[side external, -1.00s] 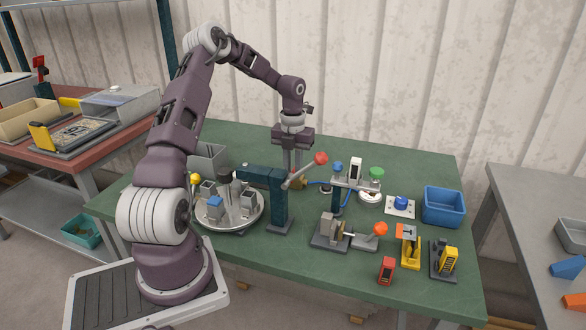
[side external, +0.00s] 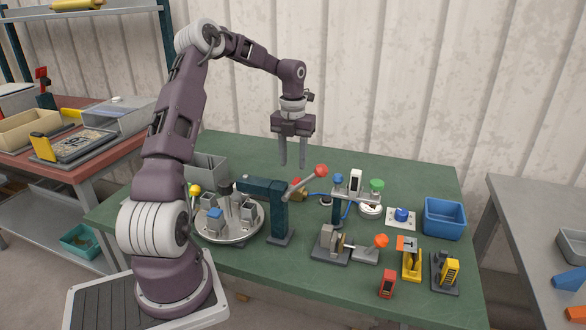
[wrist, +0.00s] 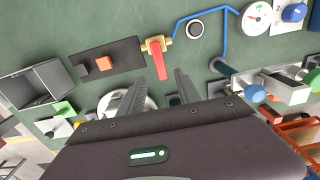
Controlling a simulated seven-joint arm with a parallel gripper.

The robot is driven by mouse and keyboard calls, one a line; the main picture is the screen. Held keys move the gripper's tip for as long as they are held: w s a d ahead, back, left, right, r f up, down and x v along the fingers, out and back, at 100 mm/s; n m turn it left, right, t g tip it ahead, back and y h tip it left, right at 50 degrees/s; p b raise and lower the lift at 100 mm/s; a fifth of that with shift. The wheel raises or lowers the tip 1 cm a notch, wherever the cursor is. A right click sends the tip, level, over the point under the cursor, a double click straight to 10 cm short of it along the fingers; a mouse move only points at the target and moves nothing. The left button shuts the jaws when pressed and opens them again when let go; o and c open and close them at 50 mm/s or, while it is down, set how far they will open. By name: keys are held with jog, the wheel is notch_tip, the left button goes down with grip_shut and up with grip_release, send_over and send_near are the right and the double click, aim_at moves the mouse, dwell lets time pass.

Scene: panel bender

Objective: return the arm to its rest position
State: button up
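My gripper (side external: 293,163) hangs above the back middle of the green table (side external: 405,160), pointing down. Its two fingers are apart, with a visible gap and nothing held between them. It is above and behind the dark teal press (side external: 278,205), whose lever ends in a red ball (side external: 321,170). In the wrist view the fingers (wrist: 157,90) are spread at the lower middle. A red valve handle (wrist: 158,62) on a brass body shows just beyond them.
A round grey turntable (side external: 228,228) with blocks stands left of the press. A grey bin (side external: 207,166) is behind it. To the right are a blue bin (side external: 444,217), a clamp with an orange knob (side external: 381,241) and a red device (side external: 387,284). Space above the table is clear.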

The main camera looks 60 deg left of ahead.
jog(key=s+d+r+n+t+y, duration=0.1)
jog(key=s+d+r+n, duration=0.2)
jog(key=d+r+n, duration=0.55)
jog(key=s+d+r+n+t+y, duration=0.1)
jog(key=s+d+r+n+y, duration=0.25)
jog(key=d, duration=0.85)
jog(key=s+d+r+n+t+h, duration=0.2)
jog(key=s+d+n+t+h, duration=0.1)
jog(key=s+d+n, duration=0.9)
jog(key=s+n+h, duration=0.1)
jog(key=s+n, duration=0.1)
jog(key=n, duration=0.1)
jog(key=shift+s+r+t, duration=0.25)
jog(key=shift+s+t, duration=0.05)
jog(key=shift+s, duration=0.1)
jog(key=shift+h, duration=0.25)
